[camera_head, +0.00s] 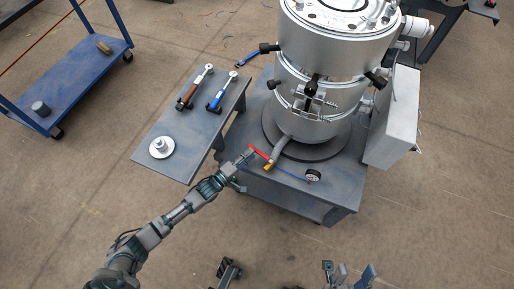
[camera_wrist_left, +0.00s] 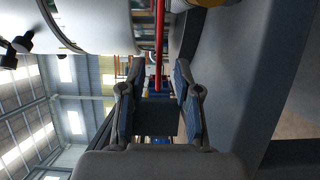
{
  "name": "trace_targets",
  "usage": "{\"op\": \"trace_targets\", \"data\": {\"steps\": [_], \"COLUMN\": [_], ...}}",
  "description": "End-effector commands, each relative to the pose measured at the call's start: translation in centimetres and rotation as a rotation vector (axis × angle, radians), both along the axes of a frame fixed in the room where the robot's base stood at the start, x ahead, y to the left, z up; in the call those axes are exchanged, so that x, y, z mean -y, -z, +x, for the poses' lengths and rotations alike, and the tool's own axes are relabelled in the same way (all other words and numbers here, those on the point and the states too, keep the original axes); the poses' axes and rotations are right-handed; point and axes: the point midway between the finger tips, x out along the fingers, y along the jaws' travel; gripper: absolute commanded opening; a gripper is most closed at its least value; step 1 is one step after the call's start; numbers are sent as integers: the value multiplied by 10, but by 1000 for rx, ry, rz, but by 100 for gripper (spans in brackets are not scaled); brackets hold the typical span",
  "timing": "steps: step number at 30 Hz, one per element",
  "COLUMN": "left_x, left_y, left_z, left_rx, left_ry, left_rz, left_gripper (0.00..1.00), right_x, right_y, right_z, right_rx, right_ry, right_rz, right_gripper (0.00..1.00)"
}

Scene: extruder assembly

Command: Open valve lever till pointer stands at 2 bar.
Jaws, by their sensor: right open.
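The red valve lever (camera_head: 259,153) sits on a brass-coloured valve (camera_head: 268,166) at the foot of the large metal cylinder. A small round gauge (camera_head: 313,175) lies at the end of a blue hose on the bench; its pointer is too small to read. My left gripper (camera_head: 246,155) is at the lever's free end. In the left wrist view, the red lever (camera_wrist_left: 159,45) runs down toward the gap between the blue-padded fingers of my left gripper (camera_wrist_left: 158,88), which stand apart with room on both sides. My right gripper (camera_head: 354,274) is open and empty at the bottom edge.
The metal cylinder (camera_head: 325,95) stands on a grey bench (camera_head: 270,192). A side table (camera_head: 178,130) holds two wrench-like tools (camera_head: 193,88) and a flanged metal part (camera_head: 161,147). A grey box (camera_head: 394,118) stands right of the cylinder. A blue cart (camera_head: 75,75) is at upper left.

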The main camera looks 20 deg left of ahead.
Motion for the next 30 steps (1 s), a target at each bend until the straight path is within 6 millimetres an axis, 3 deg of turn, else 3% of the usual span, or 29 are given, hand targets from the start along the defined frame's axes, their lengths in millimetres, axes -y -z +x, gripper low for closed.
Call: {"op": "trace_targets", "data": {"steps": [7,18,22,30], "left_x": [12,15,15,15], "left_y": [3,0,0,1], "left_z": [30,35,35,35], "left_rx": [-2,0,0,-2], "left_ry": [0,0,0,1], "left_rz": [-2,0,1,-1], "left_gripper": [32,32,0,0], "right_x": [-3,-3,-3,-3], "right_y": [5,5,5,5], "right_z": [4,8,8,8], "right_rx": [29,29,29,28], "right_ry": [1,1,1,0], "right_rz": [4,3,3,2], "right_gripper": [51,51,51,51]}}
